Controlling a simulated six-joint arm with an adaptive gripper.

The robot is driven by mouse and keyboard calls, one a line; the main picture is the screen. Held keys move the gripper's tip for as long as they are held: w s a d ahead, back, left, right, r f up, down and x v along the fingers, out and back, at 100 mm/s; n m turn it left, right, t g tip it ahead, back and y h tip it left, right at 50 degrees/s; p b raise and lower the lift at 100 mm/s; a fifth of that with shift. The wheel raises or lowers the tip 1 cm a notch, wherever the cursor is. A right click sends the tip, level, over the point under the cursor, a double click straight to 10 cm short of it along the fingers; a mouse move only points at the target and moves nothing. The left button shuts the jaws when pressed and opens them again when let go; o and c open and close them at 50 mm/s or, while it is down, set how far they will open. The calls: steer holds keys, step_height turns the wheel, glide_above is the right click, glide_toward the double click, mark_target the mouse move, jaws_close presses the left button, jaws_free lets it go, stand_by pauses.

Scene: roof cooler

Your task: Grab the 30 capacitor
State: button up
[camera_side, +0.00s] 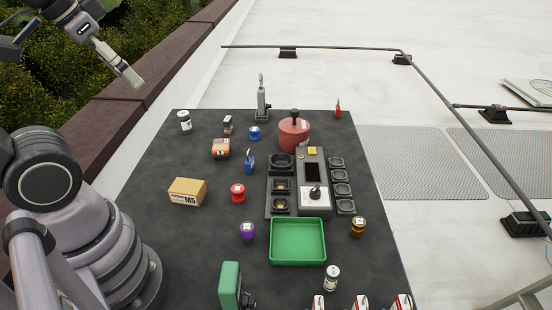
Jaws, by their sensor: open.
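Silver-white cylinders that look like capacitors stand on the dark mat. One (185,121) is at the back left and one (332,278) is right of the front middle. Several more (361,303) stand along the bottom edge, cut off by the frame. Their labels are too small to read, so I cannot tell which one is the 30 capacitor. My gripper (132,80) is at the upper left, raised outside the mat's left edge and apart from all the cylinders. It appears empty; its finger gap is hard to make out.
A green tray (298,262) lies empty at front centre, below a grey tester (313,182) with small side cups. A red pot (294,133), cardboard box (187,191), orange box (221,148) and coloured jars stand around. A green upright object (230,284) is at front left.

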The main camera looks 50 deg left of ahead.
steer(key=w+d+r+n+h, duration=0.2)
steer(key=w+r+n+h, duration=0.35)
steer(key=w+n, duration=0.35)
steer(key=w+a+r+n+t, duration=0.3)
steer(key=w+a+n, duration=0.3)
steer(key=w, duration=0.4)
steer(key=n+t+y, duration=0.8)
steer(key=n+y, duration=0.3)
steer(key=n, duration=1.3)
glide_above(181, 124)
steer(key=s+d, duration=0.3)
step_height(181, 124, down, 4)
steer(key=r, duration=0.1)
steer(key=shift+n+y, duration=0.35)
steer(key=shift+n, duration=0.15)
steer(key=f, duration=1.4)
steer(key=a+f, duration=0.1)
steer(key=f, duration=1.4)
steer(key=a+f, duration=0.1)
steer(key=f, duration=1.4)
steer(key=shift+s, duration=0.15)
steer(key=shift+w+a+f, duration=0.1)
steer(key=shift+w+f, duration=0.1)
steer(key=shift+f, duration=0.05)
steer(key=shift+w+a, duration=0.15)
steer(key=shift+w, duration=0.2)
steer(key=x, duration=0.6)
steer(key=shift+w, duration=0.2)
